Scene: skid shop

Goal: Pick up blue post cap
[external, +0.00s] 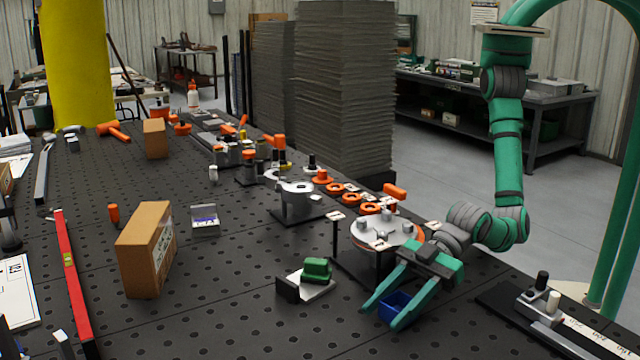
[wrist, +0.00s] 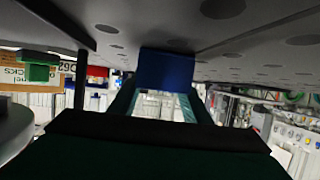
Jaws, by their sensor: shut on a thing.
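The blue post cap (external: 396,306) is a small dark blue block between the two green fingers of my gripper (external: 386,313), near the front edge of the table in the external view. My gripper is shut on it. In the wrist view the blue cap (wrist: 165,70) sits between the fingertips, close to the dark perforated tabletop. Whether it touches the table or hangs just above it, I cannot tell.
A round grey fixture (external: 387,232) on posts stands just behind my gripper. A green block on a small stand (external: 317,270) is to its left. A cardboard box (external: 146,250) stands farther left.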

